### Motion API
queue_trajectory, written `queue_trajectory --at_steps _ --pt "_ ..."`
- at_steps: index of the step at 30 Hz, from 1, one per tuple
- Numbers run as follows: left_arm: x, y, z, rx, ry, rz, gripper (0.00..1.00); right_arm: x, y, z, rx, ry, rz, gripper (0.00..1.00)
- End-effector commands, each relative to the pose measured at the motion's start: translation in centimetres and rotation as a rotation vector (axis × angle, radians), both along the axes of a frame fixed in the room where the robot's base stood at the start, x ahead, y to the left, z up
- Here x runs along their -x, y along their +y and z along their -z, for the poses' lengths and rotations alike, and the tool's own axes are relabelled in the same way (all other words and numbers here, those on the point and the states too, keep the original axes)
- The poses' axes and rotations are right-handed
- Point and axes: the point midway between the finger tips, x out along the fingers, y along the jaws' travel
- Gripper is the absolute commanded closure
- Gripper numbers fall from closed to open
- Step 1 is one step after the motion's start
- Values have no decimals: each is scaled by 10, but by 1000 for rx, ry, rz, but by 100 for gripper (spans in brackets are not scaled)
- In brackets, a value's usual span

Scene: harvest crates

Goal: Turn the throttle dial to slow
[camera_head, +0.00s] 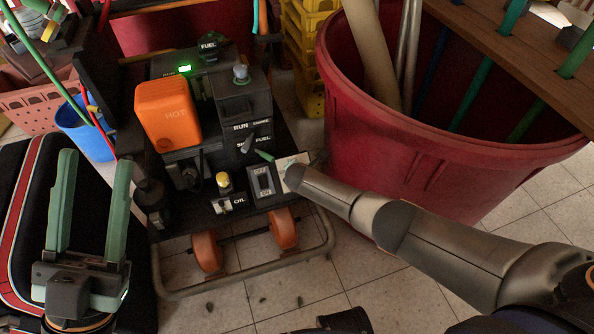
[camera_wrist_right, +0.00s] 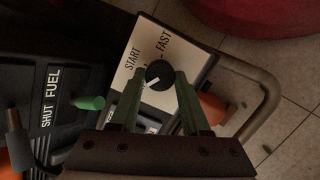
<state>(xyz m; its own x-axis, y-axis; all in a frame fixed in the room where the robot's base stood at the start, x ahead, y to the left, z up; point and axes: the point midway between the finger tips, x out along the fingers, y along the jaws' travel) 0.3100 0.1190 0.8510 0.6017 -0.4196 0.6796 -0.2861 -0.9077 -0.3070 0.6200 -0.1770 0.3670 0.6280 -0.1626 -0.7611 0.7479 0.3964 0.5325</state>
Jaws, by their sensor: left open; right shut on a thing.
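The throttle dial is a round black knob (camera_wrist_right: 158,74) on a white plate (camera_wrist_right: 183,46) marked START and FAST, seen in the right wrist view. A white line on the knob points to the lower left of that picture. No word SLOW is readable; my fingers cover the lower plate. My right gripper (camera_wrist_right: 158,77) has its green fingers on both sides of the knob, shut on it. In the head view the white plate (camera_head: 290,163) shows at the machine's right corner, and my arm hides the knob. My left gripper (camera_head: 95,160) is open, empty and upright at the left.
The dark machine (camera_head: 240,110) has an orange HOT cover (camera_head: 168,112), a green FUEL lever (camera_wrist_right: 89,103) near the dial, and a pipe frame (camera_head: 240,280). A large red bin (camera_head: 450,165) stands close to my right arm. A blue bucket (camera_head: 85,130) stands left.

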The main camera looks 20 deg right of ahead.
Motion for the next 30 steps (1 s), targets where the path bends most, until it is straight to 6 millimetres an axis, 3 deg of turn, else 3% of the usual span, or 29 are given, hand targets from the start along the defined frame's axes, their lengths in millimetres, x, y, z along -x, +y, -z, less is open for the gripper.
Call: queue_trajectory --at_steps 12,29,30 --pt "0 1 -7 5 -2 3 50 1 0 1 112 -3 -161 100" --pt "0 1 -7 5 -3 2 50 1 0 1 129 -3 -186 100" --pt "0 1 -7 5 -3 2 50 1 0 1 129 -3 -186 50"
